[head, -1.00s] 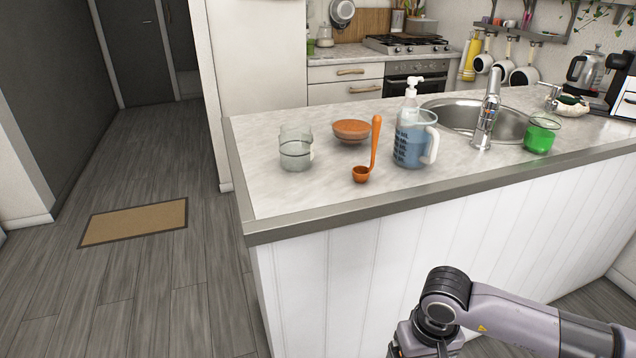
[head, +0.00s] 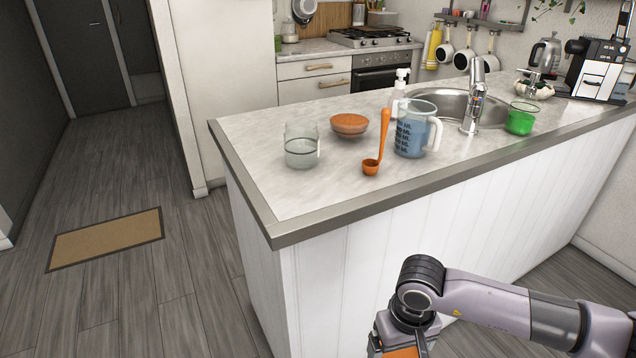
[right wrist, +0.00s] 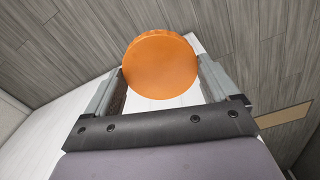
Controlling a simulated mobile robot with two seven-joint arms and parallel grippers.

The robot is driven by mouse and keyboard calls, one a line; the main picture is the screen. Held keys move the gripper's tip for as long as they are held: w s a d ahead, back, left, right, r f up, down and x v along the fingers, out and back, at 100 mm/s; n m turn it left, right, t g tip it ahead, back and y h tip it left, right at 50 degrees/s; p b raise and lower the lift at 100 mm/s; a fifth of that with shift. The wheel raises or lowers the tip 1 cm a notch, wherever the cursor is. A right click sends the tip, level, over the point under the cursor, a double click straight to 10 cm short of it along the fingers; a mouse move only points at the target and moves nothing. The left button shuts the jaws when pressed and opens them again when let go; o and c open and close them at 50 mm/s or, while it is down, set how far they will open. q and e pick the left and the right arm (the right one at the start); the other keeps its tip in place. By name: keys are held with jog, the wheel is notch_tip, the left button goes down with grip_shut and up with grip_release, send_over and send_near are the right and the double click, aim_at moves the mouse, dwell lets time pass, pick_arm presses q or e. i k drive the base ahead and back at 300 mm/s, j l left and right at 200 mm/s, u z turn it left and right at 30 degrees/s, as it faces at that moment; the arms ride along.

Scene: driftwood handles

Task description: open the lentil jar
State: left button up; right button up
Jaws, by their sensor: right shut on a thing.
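A clear glass jar (head: 301,150) stands upright near the left end of the counter. It has no lid on it in the head view, and I see no lentils in it. My right gripper (right wrist: 160,76) is shut on a round orange lid (right wrist: 160,62), with a finger on either side of it. In the head view the orange lid (head: 404,352) shows partly at the bottom edge, in front of the counter and below its top. My left gripper is out of view.
On the counter (head: 262,180) stand a brown bowl (head: 350,125), an orange ladle (head: 378,150), a measuring jug (head: 413,135) with blue liquid, a soap bottle (head: 399,90) and a green glass (head: 521,120) near the tap (head: 473,95). The counter's front left corner is clear.

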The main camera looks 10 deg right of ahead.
aim_at(301, 134)
jog(key=i+j+z, duration=0.1)
jog(key=j+z, duration=0.15)
jog(key=j, duration=0.4)
jog(key=j+z, duration=0.25)
jog(key=j, duration=0.35)
jog(key=i+j+z, duration=0.15)
jog(key=j, duration=0.15)
jog(key=j+z, duration=0.15)
jog(key=j, duration=0.2)
jog(key=i+j+z, duration=0.15)
jog(key=j, duration=0.25)
jog(key=i+j+z, duration=0.2)
jog(key=j, duration=0.2)
jog(key=j+z, duration=0.15)
jog(key=j, duration=0.25)
jog(key=i+j+z, duration=0.1)
jog(key=j, duration=0.25)
jog(key=i+j, duration=0.1)
jog(key=j, duration=0.25)
jog(key=i+j+z, duration=0.15)
jog(key=j, duration=0.6)
jog(key=i+z, duration=0.05)
